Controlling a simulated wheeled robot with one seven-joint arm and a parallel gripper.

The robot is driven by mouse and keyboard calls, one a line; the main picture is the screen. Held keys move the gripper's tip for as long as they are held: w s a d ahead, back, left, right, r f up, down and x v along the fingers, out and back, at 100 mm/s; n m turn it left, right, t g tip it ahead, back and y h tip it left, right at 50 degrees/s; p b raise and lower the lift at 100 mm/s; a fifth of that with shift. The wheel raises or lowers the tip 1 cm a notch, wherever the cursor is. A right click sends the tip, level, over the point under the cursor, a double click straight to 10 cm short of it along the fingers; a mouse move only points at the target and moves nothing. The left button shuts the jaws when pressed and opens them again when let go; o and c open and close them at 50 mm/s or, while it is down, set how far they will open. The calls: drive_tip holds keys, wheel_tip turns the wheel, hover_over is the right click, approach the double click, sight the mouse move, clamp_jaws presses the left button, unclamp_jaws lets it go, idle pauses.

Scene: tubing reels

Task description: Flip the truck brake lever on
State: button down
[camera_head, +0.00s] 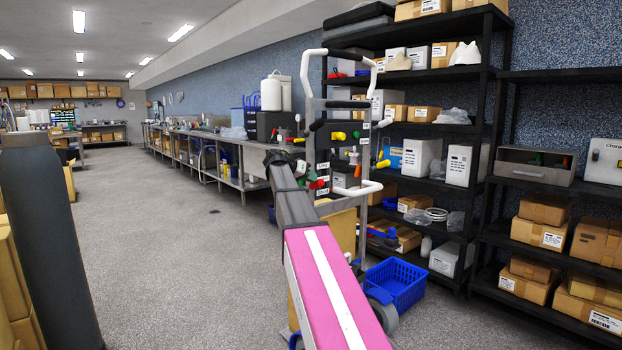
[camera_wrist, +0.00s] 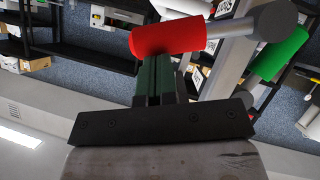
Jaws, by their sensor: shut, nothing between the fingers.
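The truck (camera_head: 309,95) is a grey upright frame with white handles, standing ahead of my arm. Its panel carries several levers with red, green, yellow and black grips and small white labels too small to read. I cannot tell which is the brake lever. A red grip (camera_wrist: 165,37) on a grey rod shows large in the wrist view, and it also shows in the head view (camera_head: 317,184). A green grip (camera_wrist: 281,54) is to its right in the wrist view. My gripper (camera_wrist: 160,72) is shut and empty, its dark fingertips right by the red grip; I cannot tell whether they touch.
A blue basket (camera_head: 402,284) sits on the floor to the right of the truck. Black shelves (camera_head: 470,195) with boxes stand behind it. A long steel bench (camera_head: 225,143) runs along the wall. The floor (camera_head: 170,240) left of my arm is clear.

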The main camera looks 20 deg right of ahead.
drive_tip(key=shift+s+d+f+m+t+y, duration=0.2)
drive_tip(key=shift+s+f+m+t, duration=0.15)
drive_tip(key=shift+s+f, duration=0.15)
drive_tip(key=shift+s+d+f+m+t+y, duration=0.1)
drive_tip(key=shift+s+f+m+t+y, duration=0.2)
drive_tip(key=shift+f, duration=0.2)
wheel_tip(320, 180, down, 7)
drive_tip(key=s+m+t+y, duration=0.1)
drive_tip(key=m+t, duration=0.2)
drive_tip(key=m, duration=0.1)
drive_tip(key=shift+d, duration=0.2)
drive_tip(key=shift+f+t, duration=0.15)
drive_tip(key=shift+t, duration=0.1)
drive_tip(key=shift+s, duration=0.1)
drive_tip(key=d+r+v, duration=0.2)
drive_tip(key=v, duration=1.1)
drive_tip(key=shift+s, duration=0.4)
